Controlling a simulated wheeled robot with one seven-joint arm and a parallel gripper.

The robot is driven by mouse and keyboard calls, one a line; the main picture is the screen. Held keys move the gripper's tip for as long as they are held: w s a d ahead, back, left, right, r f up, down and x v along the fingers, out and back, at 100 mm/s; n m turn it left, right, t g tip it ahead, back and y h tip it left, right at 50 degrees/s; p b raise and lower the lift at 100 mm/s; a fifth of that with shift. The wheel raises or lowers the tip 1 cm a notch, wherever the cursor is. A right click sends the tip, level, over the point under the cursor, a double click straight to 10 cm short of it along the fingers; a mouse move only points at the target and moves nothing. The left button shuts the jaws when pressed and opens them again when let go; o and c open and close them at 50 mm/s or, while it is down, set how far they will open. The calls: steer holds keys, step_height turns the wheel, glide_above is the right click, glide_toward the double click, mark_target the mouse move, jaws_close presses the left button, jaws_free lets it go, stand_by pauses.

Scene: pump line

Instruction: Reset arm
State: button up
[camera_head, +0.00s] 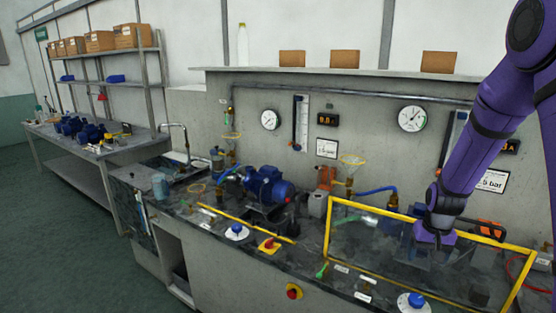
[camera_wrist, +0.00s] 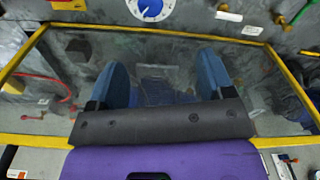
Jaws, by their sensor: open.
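My purple arm reaches down from the upper right in the head view. My gripper (camera_head: 432,238) is over the transparent guard with the yellow frame (camera_head: 388,206), at the right part of the bench. In the wrist view my gripper (camera_wrist: 155,85) shows two blue fingers spread wide apart with nothing between them. The guard's clear panel and yellow frame (camera_wrist: 190,34) lie beyond the fingers. A blurred dark blue shape shows through the panel between the fingers. I cannot tell whether the fingers touch the guard.
A blue pump motor (camera_head: 268,186) stands left of the guard. A blue knob (camera_head: 417,300), a red button (camera_head: 293,291) and a red-yellow switch (camera_head: 268,245) line the front. Gauges (camera_head: 412,118) hang on the back wall. A sink (camera_head: 172,166) and side table are left; floor (camera_head: 60,215) is clear.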

steer(key=s+a+r+n+t, duration=0.1)
steer(key=s+a+r, duration=0.15)
steer(key=r, duration=0.45)
steer(key=s+a+r, duration=0.2)
steer(key=s+r, duration=0.1)
steer(key=r, duration=0.4)
steer(key=s+a+r+n+t, duration=0.1)
steer(key=s+a+r, duration=0.2)
steer(key=r, duration=0.4)
steer(key=s+a+r+t, duration=0.1)
steer(key=s+r, duration=0.3)
steer(key=s, duration=0.5)
steer(key=s+a+r+n+t, duration=0.1)
steer(key=s+a+r, duration=0.2)
steer(key=s, duration=0.6)
step_height(320, 180, up, 2)
steer(key=shift+r+t, duration=0.2)
steer(key=shift+t, duration=0.1)
